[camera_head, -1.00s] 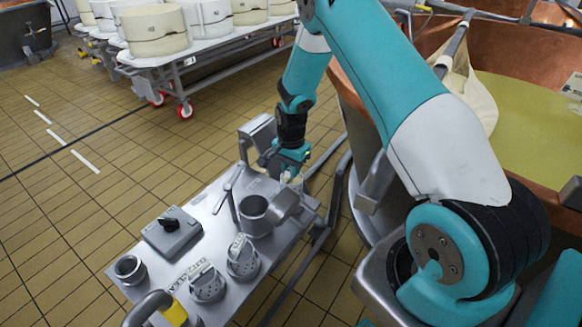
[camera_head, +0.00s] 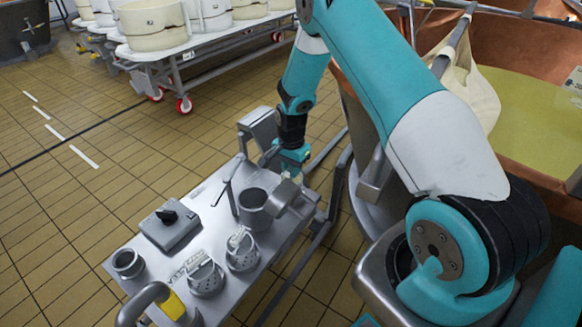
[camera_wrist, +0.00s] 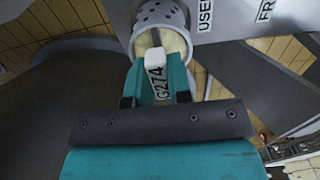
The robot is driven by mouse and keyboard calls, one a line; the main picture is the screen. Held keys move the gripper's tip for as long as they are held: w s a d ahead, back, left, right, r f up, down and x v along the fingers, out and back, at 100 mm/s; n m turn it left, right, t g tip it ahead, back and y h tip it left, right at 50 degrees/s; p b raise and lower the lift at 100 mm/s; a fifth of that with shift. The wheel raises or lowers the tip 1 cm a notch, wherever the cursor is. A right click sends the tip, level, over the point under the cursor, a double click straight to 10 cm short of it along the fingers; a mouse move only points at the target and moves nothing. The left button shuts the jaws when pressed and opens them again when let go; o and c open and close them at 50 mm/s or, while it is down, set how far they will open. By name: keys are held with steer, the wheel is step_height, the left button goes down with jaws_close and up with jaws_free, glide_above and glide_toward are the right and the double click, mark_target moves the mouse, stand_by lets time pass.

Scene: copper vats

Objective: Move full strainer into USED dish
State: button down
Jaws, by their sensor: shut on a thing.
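My gripper (camera_wrist: 157,82) is shut on the light upright handle of the full strainer; a tag reading G274 shows between the fingers. The strainer (camera_wrist: 140,45) is a pale perforated cup with yellowish-white contents, at the top of the wrist view. In the head view my gripper (camera_head: 290,172) is over the far right end of the metal table, and the strainer there is mostly hidden. A USED label (camera_wrist: 205,14) lies just right of the strainer in the wrist view. I cannot make out the USED dish itself or whether the strainer touches anything.
The metal table (camera_head: 150,283) carries two perforated strainers with handles (camera_head: 205,278) (camera_head: 242,251), a metal jug (camera_head: 254,208), a switch box (camera_head: 170,228) and a small cup (camera_head: 128,263). A copper vat (camera_head: 535,130) stands right. Tiled floor is open at left.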

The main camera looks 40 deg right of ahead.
steer(key=shift+f+b, duration=0.3)
steer(key=shift+f, duration=0.35)
stand_by(0.6)
steer(key=c, duration=1)
jaws_free()
steer(key=shift+o, duration=0.2)
steer(key=shift+r, duration=0.1)
